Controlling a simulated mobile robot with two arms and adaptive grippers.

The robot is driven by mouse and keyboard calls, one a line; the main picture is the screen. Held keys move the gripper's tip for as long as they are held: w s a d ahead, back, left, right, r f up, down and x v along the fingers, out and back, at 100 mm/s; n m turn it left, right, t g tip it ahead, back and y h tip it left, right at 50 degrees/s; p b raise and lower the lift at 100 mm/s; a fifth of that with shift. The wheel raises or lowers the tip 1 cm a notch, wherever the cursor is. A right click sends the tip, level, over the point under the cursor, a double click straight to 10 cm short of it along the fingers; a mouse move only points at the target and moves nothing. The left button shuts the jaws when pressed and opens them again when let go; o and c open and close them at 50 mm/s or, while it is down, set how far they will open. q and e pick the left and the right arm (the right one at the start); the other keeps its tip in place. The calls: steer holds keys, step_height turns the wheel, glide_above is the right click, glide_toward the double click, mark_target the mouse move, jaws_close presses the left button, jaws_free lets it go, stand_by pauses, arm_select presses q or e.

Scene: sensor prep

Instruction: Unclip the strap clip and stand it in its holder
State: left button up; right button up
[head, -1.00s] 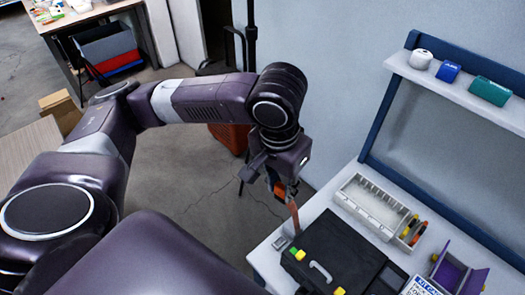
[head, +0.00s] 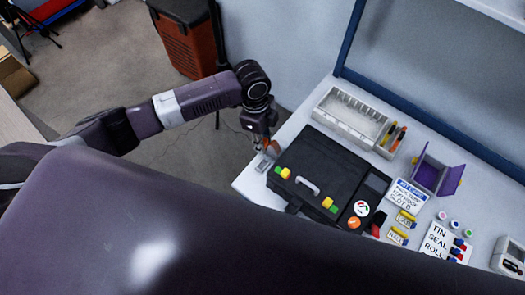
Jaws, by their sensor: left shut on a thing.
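My left gripper (head: 266,143) points down at the far left end of the bench, beside the back left corner of a black case (head: 320,160). It is shut on a small orange piece (head: 268,148), probably the strap clip, mostly hidden by the fingers. A small grey block (head: 263,165), possibly the holder, sits on the bench just below the gripper. I cannot tell whether the orange piece touches it. The case is closed, with a grey handle and yellow and green latches. My right gripper is not in view.
A white compartment tray (head: 350,112) with pens at its end stands behind the case. A purple open box (head: 436,176), a label card (head: 407,195) and several small caps lie to the right. A red and black bin (head: 190,42) stands on the floor.

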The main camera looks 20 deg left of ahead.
arm_select(q)
steer(key=f+m, duration=0.1)
steer(key=f, duration=0.2)
steer(key=s+f+m, duration=0.1)
steer(key=shift+f+m+b, duration=0.3)
steer(key=shift+f, duration=0.1)
step_height(320, 180, down, 4)
steer(key=b, duration=0.4)
steer(key=shift+w+a+r, duration=0.1)
steer(key=shift+r, duration=0.05)
steer(key=shift+f, duration=0.4)
stand_by(0.7)
steer(key=shift+p, duration=0.5)
steer(key=shift+f+p, duration=0.3)
steer(key=shift+f, duration=0.45)
stand_by(2.6)
steer(key=o, duration=1.2)
